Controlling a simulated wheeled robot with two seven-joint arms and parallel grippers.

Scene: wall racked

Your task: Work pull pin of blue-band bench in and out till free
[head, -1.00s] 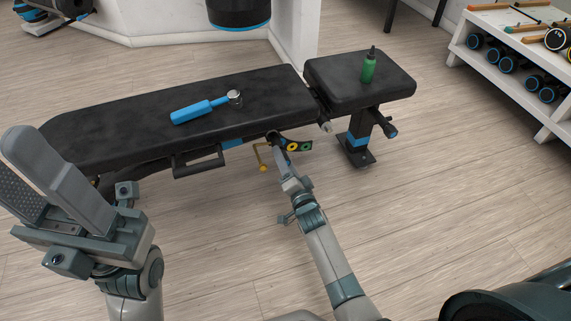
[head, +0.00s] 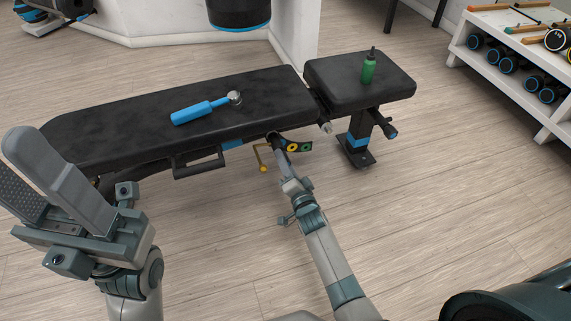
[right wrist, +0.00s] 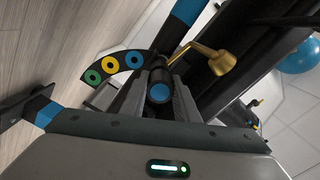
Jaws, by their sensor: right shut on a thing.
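The bench with blue bands (head: 120,115) has a black padded top and stands across the middle of the head view. Its pull pin (right wrist: 160,92) shows in the right wrist view as a black knob with a blue end face. My right gripper (right wrist: 160,100) is shut on this knob, with one finger on each side; in the head view it reaches under the bench edge (head: 279,150), where the knob is mostly hidden. An arc plate with green and yellow rings (right wrist: 112,65) sits beside the knob. My left gripper (head: 25,178) is open and empty, at the left.
A brass bent handle (right wrist: 215,62) hangs close beside the right gripper. A blue-handled tool (head: 200,111) and a green bottle (head: 369,68) rest on the pads. A dumbbell rack (head: 500,48) stands at the far right.

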